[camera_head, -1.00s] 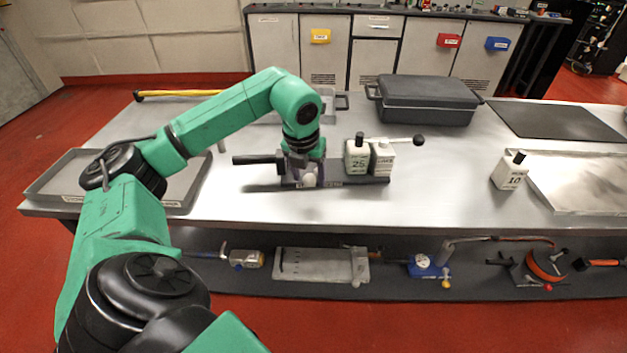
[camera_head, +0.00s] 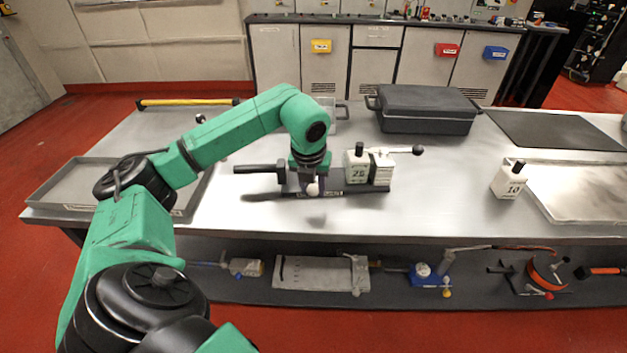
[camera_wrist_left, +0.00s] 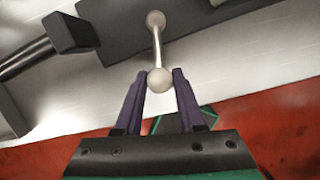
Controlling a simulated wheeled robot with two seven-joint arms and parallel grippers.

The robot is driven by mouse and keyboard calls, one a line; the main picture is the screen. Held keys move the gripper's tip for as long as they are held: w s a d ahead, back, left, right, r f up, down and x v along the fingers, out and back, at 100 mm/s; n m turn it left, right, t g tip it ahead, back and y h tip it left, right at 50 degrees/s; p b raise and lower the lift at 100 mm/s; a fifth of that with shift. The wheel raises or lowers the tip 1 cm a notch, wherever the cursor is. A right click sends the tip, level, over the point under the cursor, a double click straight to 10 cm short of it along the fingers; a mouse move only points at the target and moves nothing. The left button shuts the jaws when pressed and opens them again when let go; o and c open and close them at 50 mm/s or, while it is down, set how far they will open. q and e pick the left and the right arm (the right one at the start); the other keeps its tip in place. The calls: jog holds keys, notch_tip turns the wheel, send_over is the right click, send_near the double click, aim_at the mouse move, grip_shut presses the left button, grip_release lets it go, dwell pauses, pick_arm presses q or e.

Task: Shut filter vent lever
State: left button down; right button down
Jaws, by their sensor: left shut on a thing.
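The filter unit, a dark base plate (camera_head: 340,188), lies on the steel table. A black handle (camera_head: 258,169) sticks out to its left. A small pale lever (camera_wrist_left: 157,47) with a ball at each end shows in the left wrist view; its near ball (camera_wrist_left: 160,81) sits between my fingers. My left gripper (camera_wrist_left: 160,76) is shut on this ball. In the head view the gripper (camera_head: 308,187) points down at the front of the unit, and the ball shows beside the fingers. The gripper partly hides the unit's left part. My right gripper is not in view.
A white block (camera_head: 357,168) and a black-knobbed rod (camera_head: 403,150) are at the unit's right. A block marked 10 (camera_head: 509,182) stands further right. A dark case (camera_head: 425,112) is behind; a shallow tray (camera_head: 75,180) is left. The front table strip is clear.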

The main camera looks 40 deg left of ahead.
pick_arm(q)
jog(key=shift+w+d+n+p, duration=0.25)
jog(key=shift+d+n+p, duration=0.1)
jog(key=shift+n, duration=0.35)
jog(key=shift+r, duration=0.1)
